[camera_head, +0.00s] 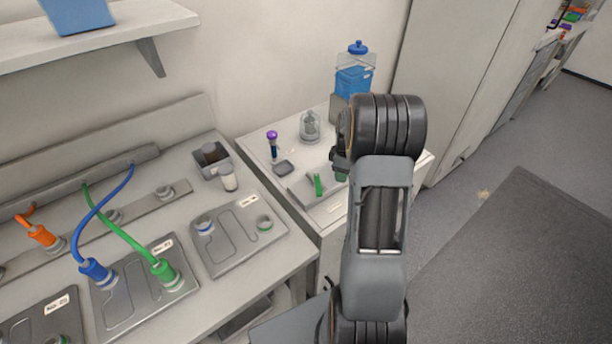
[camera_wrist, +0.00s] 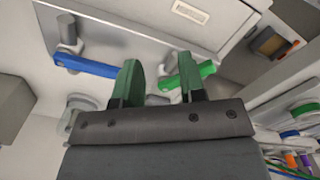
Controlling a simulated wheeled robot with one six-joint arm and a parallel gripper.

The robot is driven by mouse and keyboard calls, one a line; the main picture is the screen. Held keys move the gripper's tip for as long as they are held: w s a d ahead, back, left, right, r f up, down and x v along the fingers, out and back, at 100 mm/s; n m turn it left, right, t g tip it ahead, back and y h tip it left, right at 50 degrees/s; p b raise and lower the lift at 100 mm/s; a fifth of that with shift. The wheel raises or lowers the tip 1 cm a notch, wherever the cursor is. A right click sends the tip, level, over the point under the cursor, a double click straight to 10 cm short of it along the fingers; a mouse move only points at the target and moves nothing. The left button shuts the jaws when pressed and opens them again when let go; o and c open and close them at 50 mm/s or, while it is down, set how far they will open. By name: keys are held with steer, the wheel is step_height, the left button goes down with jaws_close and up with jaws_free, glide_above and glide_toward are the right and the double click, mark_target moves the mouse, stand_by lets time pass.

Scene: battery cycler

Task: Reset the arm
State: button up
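My arm rises in the middle of the head view and bends over the small side cabinet (camera_head: 330,225). My gripper (camera_wrist: 162,82) shows in the wrist view with its two green fingers apart and nothing seen held between them. In the head view the gripper is mostly hidden behind my arm. In the wrist view a blue handle (camera_wrist: 85,66) is left of the fingers and a green handle (camera_wrist: 188,75) is close behind the right finger. I cannot tell whether the finger touches it. A green handle (camera_head: 318,185) also shows on the cabinet top in the head view.
The cabinet top holds a blue-lidded container (camera_head: 355,75), a glass jar (camera_head: 310,126) and a purple-capped tube (camera_head: 272,142). The left bench (camera_head: 270,262) carries blue (camera_head: 97,270) and green (camera_head: 165,270) plugged cables. A shelf (camera_head: 110,35) juts above. Floor at right is clear.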

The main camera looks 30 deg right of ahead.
steer(key=shift+d+r+p, duration=0.25)
steer(key=shift+r+p, duration=0.1)
steer(key=shift+r, duration=0.6)
steer(key=s+a+r+m+t, duration=0.2)
steer(key=s+a+r+m, duration=0.2)
steer(key=s+a+r, duration=0.3)
steer(key=s+a+r+m+t, duration=0.2)
steer(key=s+a+r+m, duration=0.2)
steer(key=s+a+r, duration=0.4)
steer(key=a, duration=0.7)
steer(key=shift+s+a+r+m, duration=0.15)
steer(key=shift+s+m, duration=0.25)
